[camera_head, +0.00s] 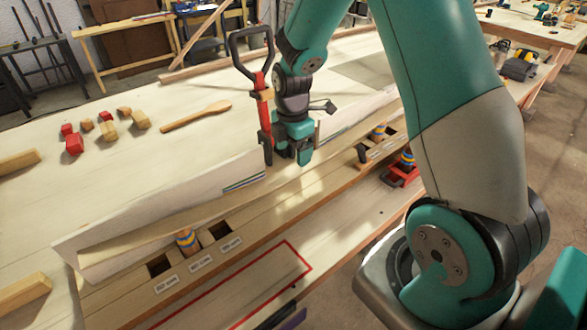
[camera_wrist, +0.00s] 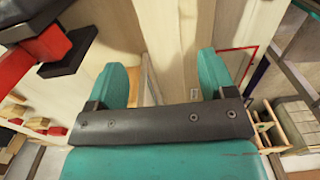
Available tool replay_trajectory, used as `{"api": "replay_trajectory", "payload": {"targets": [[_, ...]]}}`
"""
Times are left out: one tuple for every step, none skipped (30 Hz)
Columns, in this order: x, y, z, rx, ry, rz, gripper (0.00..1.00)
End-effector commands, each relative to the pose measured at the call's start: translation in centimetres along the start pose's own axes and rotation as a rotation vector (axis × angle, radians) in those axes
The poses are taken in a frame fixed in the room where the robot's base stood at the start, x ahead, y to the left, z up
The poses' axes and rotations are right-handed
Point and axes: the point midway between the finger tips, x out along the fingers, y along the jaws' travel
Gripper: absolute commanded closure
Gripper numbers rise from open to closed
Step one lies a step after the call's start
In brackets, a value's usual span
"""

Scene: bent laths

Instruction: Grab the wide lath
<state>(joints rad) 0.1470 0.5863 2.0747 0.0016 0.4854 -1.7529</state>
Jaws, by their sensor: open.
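A wide pale lath (camera_head: 160,203) stands on edge along the bench in the head view, with a few coloured stripes near its middle. A narrower tan lath (camera_head: 135,233) runs close along its front. My gripper (camera_head: 303,152) is over the middle of the laths, pointing down, and hides part of them. In the wrist view my gripper (camera_wrist: 163,72) has its two teal fingers apart. A thin pale edge shows between them, and I cannot tell which lath it belongs to. No grip on anything shows.
A red clamp with a black handle (camera_head: 262,110) stands right beside my gripper. Striped pegs (camera_head: 187,241) and dark slots with labels sit along the front strip. A wooden spoon (camera_head: 197,115) and several red and tan blocks (camera_head: 74,144) lie behind.

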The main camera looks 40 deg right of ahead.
Motion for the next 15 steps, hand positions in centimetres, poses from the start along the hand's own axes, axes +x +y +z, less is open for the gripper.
{"api": "replay_trajectory", "payload": {"targets": [[0.5, -0.2, -0.1, 0.0, 0.001, -0.007, 0.23], [0.9, -0.3, -0.1, -0.001, 0.002, -0.008, 0.23], [1.5, -0.4, -0.2, -0.001, 0.002, -0.008, 0.23], [1.9, -0.4, -0.2, -0.001, 0.002, -0.009, 0.23], [2.4, -0.5, -0.3, -0.001, 0.002, -0.008, 0.23], [3.1, -0.4, -0.3, 0.0, 0.001, -0.007, 0.23], [3.5, -0.4, -0.3, 0.0, 0.001, -0.006, 0.23], [3.8, -0.4, -0.3, 0.0, 0.001, -0.006, 0.23], [4.2, -0.4, -0.3, 0.0, 0.001, -0.004, 0.23], [4.4, -0.4, -0.3, 0.0, 0.001, -0.004, 0.23], [4.5, -0.4, -0.3, 0.0, 0.001, -0.004, 0.23], [4.7, -0.4, -0.2, 0.0, 0.001, -0.003, 0.23], [4.7, -0.3, -0.2, 0.0, 0.001, -0.003, 0.23], [4.7, -0.3, -0.2, 0.0, 0.001, -0.002, 0.23], [4.7, -0.3, -0.2, 0.0, 0.001, -0.002, 0.23]]}}
